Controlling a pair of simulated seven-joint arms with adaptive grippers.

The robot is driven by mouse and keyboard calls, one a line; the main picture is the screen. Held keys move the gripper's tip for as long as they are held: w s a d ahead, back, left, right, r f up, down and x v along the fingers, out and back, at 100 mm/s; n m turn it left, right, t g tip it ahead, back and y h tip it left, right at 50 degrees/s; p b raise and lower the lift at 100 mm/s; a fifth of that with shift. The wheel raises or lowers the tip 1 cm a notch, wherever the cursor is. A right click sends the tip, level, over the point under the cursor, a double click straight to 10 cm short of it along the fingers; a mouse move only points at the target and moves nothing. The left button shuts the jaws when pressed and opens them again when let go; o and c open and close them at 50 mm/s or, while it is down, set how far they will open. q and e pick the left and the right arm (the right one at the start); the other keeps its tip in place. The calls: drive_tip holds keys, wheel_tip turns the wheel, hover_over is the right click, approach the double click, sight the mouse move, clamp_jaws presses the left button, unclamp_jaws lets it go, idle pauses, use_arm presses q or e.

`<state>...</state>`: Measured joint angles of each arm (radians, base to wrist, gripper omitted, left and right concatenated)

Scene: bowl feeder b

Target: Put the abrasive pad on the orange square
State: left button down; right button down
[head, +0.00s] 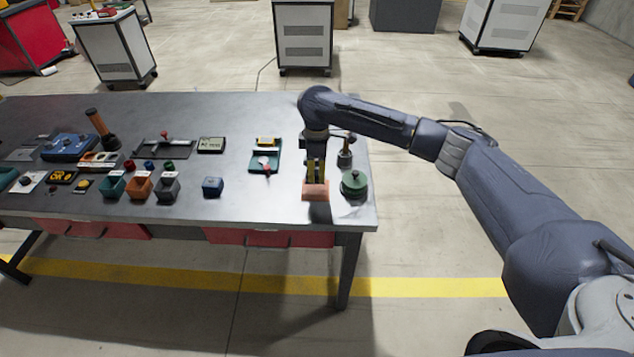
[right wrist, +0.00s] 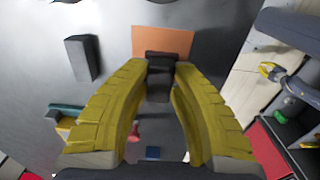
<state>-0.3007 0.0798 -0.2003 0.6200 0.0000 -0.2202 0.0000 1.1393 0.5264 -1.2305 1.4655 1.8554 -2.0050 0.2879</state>
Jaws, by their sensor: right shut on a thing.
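The orange square (head: 316,192) shows near the right end of the table in the head view, just below my right gripper (head: 316,178). In the right wrist view, the orange square (right wrist: 162,38) lies just beyond the fingertips. My right gripper (right wrist: 160,75) has its yellow fingers closed on a small dark block, which I take for the abrasive pad (right wrist: 160,62). The pad overlaps the lower edge of the square in that view; I cannot tell whether they touch. The pad is not distinct in the head view. My left gripper is not in view.
A green round piece (head: 354,184) stands right of the square, near the table edge (head: 370,226). A teal tray (head: 276,168) and a blue block (head: 213,187) lie to the left. A dark block (right wrist: 82,58) stands left in the wrist view.

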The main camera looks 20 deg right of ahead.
sight(317, 190)
drive_tip(key=shift+f, duration=2.15)
drive_tip(key=shift+f, duration=0.2)
drive_tip(key=c, duration=1.2)
unclamp_jaws()
drive_tip(key=shift+c, duration=0.2)
wheel_tip(317, 190, up, 12)
drive_tip(key=shift+r, duration=0.15)
